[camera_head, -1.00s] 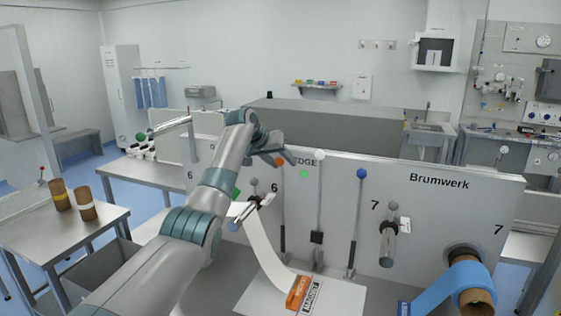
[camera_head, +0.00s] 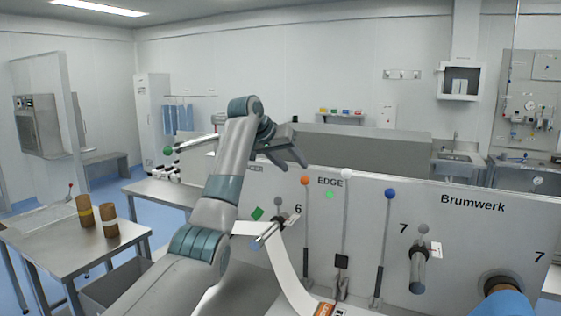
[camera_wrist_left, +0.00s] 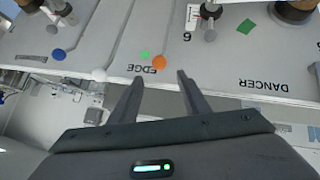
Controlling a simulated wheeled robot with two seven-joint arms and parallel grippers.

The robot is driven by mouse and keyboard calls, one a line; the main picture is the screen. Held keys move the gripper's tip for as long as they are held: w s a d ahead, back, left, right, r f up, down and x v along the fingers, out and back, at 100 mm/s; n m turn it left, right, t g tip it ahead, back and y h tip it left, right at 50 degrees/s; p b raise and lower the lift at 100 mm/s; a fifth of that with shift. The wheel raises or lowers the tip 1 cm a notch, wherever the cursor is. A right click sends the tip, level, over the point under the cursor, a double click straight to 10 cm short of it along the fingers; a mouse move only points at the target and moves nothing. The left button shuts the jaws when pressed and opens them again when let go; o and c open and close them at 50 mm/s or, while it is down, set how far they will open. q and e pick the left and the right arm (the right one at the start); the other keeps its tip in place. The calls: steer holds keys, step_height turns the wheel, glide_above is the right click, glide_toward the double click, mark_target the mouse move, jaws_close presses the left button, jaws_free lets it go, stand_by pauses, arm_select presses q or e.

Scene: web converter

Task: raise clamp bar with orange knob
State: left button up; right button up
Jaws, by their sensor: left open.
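The orange knob (camera_head: 305,181) tops a thin upright lever (camera_head: 306,235) on the grey machine panel, left of the EDGE label. In the left wrist view the orange knob (camera_wrist_left: 159,62) appears ahead of the fingertips, roughly between their lines and apart from them. My left gripper (camera_head: 299,160) is open and empty, above and slightly left of the knob in the head view. Its two fingers also show in the left wrist view (camera_wrist_left: 158,78). I cannot tell which part is the clamp bar itself. My right gripper is not in view.
Levers with a white knob (camera_head: 346,174) and a blue knob (camera_head: 390,193) stand right of the orange one. A white web (camera_head: 285,270) runs down in front of the panel. A side table (camera_head: 75,245) with brown rolls stands at left.

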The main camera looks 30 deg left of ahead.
arm_select(q)
steer(key=b+v, duration=0.2)
steer(key=v, duration=0.4)
steer(key=shift+s+r, duration=0.25)
steer(key=shift+s+a+f, duration=0.1)
